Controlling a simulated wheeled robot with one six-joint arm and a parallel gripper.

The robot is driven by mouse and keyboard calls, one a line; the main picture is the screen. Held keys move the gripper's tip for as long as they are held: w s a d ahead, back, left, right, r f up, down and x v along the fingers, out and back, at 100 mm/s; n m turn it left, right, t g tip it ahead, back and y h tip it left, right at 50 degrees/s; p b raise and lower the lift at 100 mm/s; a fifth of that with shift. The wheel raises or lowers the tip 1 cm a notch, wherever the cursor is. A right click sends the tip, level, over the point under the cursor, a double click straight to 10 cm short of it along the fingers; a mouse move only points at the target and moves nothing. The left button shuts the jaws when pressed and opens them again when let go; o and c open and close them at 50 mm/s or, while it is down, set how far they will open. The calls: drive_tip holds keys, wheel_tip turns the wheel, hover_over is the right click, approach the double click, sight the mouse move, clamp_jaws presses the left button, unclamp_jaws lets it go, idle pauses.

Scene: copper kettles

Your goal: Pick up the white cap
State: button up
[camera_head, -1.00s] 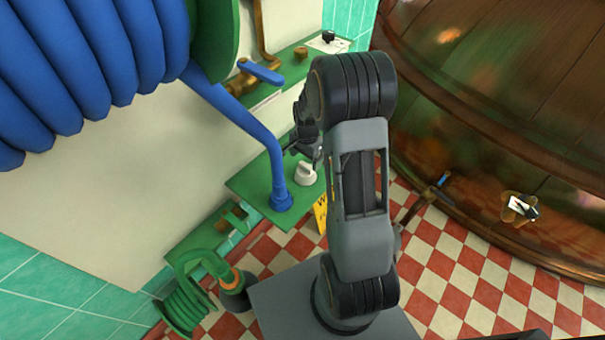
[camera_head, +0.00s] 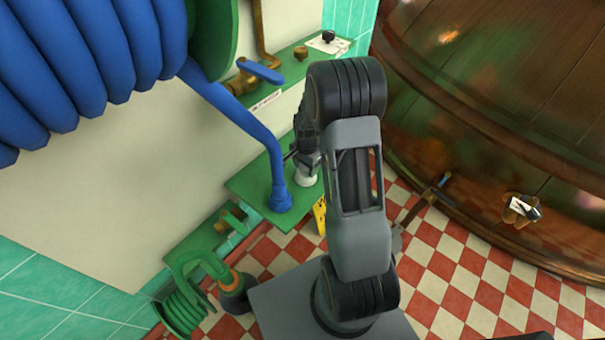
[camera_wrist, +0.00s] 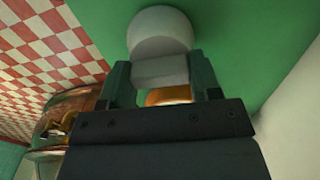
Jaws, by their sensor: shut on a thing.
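The white cap (camera_head: 305,178) is at the right end of a green shelf (camera_head: 240,187), beside the nozzle of the blue hose. In the wrist view the cap (camera_wrist: 160,45) shows as a rounded white piece with a flat-sided grip. My gripper (camera_wrist: 160,78) has a finger on each side of that grip and is shut on it. In the head view my gripper (camera_head: 308,160) is right above the cap and partly hidden by my arm. I cannot tell whether the cap still touches the shelf.
The blue hose (camera_head: 240,125) ends in a nozzle just left of the cap. A brass valve with a blue handle (camera_head: 262,72) is on the wall behind. A large copper kettle (camera_head: 500,110) stands at the right. A yellow sign (camera_head: 319,215) is below the shelf.

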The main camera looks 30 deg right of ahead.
drive_tip(key=shift+c, duration=1.3)
drive_tip(key=shift+r, duration=0.1)
drive_tip(key=shift+r, duration=0.55)
wheel_tip(320, 180, up, 2)
drive_tip(key=shift+s+r+p, duration=0.1)
drive_tip(key=shift+r+p, duration=0.15)
drive_tip(key=shift+p, duration=0.15)
drive_tip(key=s+a+r+p, duration=0.2)
drive_tip(key=s+r, duration=0.7)
drive_tip(key=s, duration=0.4)
drive_tip(key=shift+s+a+r, duration=0.15)
drive_tip(key=shift+s+a, duration=0.15)
drive_tip(key=shift+a, duration=0.1)
